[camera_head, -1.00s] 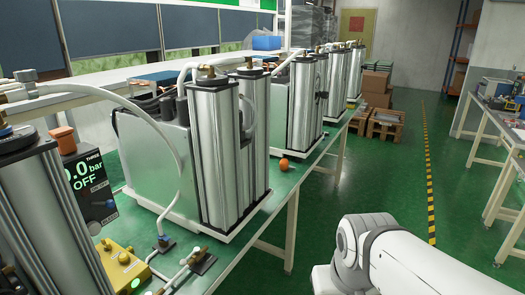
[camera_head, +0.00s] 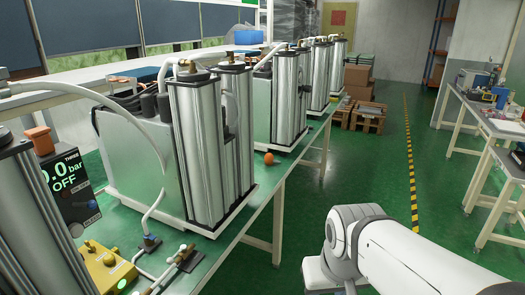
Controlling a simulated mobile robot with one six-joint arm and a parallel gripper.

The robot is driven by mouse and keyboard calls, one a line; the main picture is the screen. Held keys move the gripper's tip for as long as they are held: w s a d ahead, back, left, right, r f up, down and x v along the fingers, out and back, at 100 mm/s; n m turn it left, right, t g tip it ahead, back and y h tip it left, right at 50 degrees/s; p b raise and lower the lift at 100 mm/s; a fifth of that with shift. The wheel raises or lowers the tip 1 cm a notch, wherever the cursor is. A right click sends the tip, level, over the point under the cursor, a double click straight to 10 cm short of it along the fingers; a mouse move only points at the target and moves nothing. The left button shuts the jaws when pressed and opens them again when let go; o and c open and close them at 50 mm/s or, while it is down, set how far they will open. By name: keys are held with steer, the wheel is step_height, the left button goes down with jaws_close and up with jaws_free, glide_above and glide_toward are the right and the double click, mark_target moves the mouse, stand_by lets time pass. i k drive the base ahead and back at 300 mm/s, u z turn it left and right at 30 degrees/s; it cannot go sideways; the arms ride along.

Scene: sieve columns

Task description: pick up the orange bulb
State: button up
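The orange bulb (camera_head: 269,158) is a small round ball on the green bench top (camera_head: 262,187). It rests near the bench's right edge, in the gap between two pairs of silver columns. Nothing touches it that I can see. My white arm comes in from the lower right, well to the right of the bench and nearer to me than the bulb. My gripper's fingers are not in view, so I cannot see whether it is open or shut.
Silver sieve columns (camera_head: 200,150) stand along the bench, with more columns (camera_head: 288,100) behind the bulb. A yellow valve block (camera_head: 103,267) and hoses lie at the front left. The green floor aisle right of the bench is clear. Boxes on pallets (camera_head: 368,117) stand farther back.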

mark_target(269, 160)
steer(key=z, duration=0.7)
steer(key=k, duration=1.05)
steer(key=z, duration=0.95)
steer(key=i, duration=1.65)
steer(key=u, duration=0.55)
steer(key=i, duration=1.55)
steer(key=u, duration=0.75)
steer(key=i, duration=1.5)
steer(key=u, duration=1.7)
steer(key=i, duration=1.05)
steer(key=u, duration=0.65)
